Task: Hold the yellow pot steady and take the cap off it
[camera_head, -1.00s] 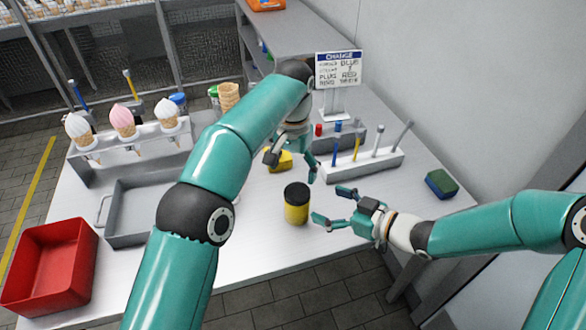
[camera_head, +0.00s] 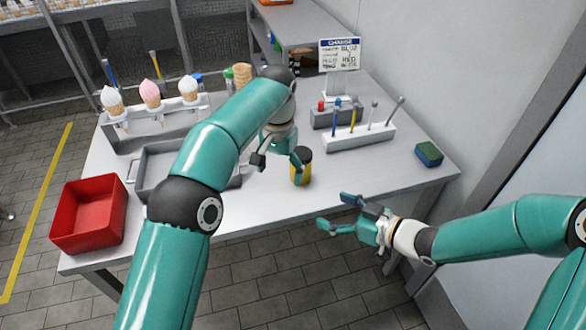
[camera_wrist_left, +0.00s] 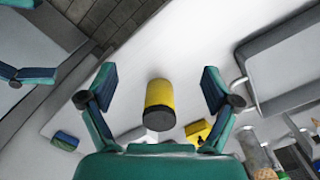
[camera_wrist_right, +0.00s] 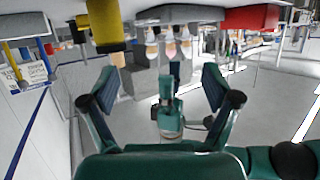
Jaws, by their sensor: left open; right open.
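The yellow pot (camera_head: 301,172) with its dark cap (camera_head: 301,153) stands upright on the table near the front edge. My left gripper (camera_head: 279,160) is open at the pot, with one finger overlapping it in the head view. In the left wrist view the pot (camera_wrist_left: 160,95) lies between the two spread fingers, with gaps on both sides. My right gripper (camera_head: 334,211) is open and empty, in front of the table edge to the right of the pot.
A grey tray (camera_head: 150,190) and red bin (camera_head: 88,214) are left, below an ice cream rack (camera_head: 160,127). A tool rack (camera_head: 358,141), sign (camera_head: 340,53) and green-blue sponge (camera_head: 429,154) are right. Table between pot and sponge is clear.

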